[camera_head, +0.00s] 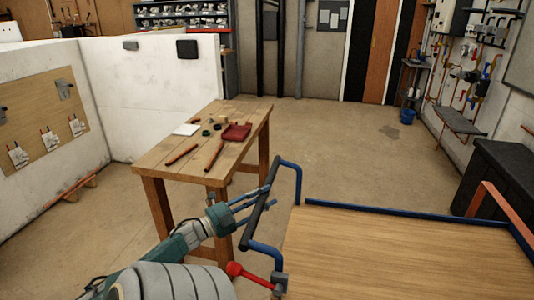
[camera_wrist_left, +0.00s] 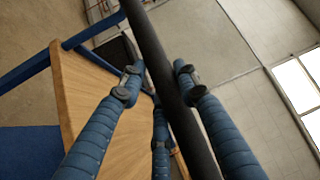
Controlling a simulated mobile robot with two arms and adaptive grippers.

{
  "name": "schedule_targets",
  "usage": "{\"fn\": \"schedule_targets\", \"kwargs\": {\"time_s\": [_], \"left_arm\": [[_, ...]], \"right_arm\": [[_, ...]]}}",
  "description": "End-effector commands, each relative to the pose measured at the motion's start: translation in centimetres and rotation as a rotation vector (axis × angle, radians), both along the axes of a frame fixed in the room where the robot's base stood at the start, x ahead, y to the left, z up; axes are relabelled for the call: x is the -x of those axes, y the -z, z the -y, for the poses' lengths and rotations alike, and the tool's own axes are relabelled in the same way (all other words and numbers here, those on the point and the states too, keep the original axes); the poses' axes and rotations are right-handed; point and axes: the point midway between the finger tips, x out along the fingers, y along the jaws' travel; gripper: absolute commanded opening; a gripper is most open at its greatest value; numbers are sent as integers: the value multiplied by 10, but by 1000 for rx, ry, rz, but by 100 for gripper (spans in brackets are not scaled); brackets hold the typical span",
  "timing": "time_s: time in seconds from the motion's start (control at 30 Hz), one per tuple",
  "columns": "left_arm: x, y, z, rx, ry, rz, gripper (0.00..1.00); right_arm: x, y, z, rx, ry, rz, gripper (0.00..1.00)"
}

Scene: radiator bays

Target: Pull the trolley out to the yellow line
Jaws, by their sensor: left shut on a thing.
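The trolley has a flat wooden deck (camera_head: 400,262) with a blue rim, at the lower right of the head view. Its blue handle (camera_head: 290,163) rises at the deck's left side and carries a black grip bar (camera_head: 257,224). A red-knobbed lever (camera_head: 236,269) sits below the handle. My left gripper (camera_head: 258,203) is shut on the black grip bar. In the left wrist view the bar (camera_wrist_left: 170,75) runs between the fingers (camera_wrist_left: 158,75), and the deck (camera_wrist_left: 85,95) lies to the left. My right gripper is not in view. No yellow line shows.
A wooden workbench (camera_head: 190,163) with pipes and small parts stands just left of the handle. A low white wall (camera_head: 150,88) is behind it. A dark cabinet (camera_head: 502,178) and an orange bar (camera_head: 482,197) are at the right. Open floor (camera_head: 330,140) lies beyond the trolley.

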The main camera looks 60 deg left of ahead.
Motion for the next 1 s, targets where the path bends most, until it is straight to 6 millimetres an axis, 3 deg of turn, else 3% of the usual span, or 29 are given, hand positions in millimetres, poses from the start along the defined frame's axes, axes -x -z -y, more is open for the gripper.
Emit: {"fn": "schedule_targets", "kwargs": {"time_s": [0.13, 0.17, 0.23, 0.63, 1.0], "left_arm": [[2, 2, -1, 0, -6, -4, 0], [2, 2, -1, 0, -6, -4, 37], [2, 2, -2, 0, -6, -4, 51], [8, 2, -1, 2, -5, -3, 51], [80, 13, 5, 3, -8, -4, 51]], "right_arm": [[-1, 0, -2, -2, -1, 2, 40], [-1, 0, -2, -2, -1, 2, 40], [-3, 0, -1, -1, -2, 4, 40], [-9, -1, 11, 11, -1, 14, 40], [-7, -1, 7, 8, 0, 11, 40]]}}
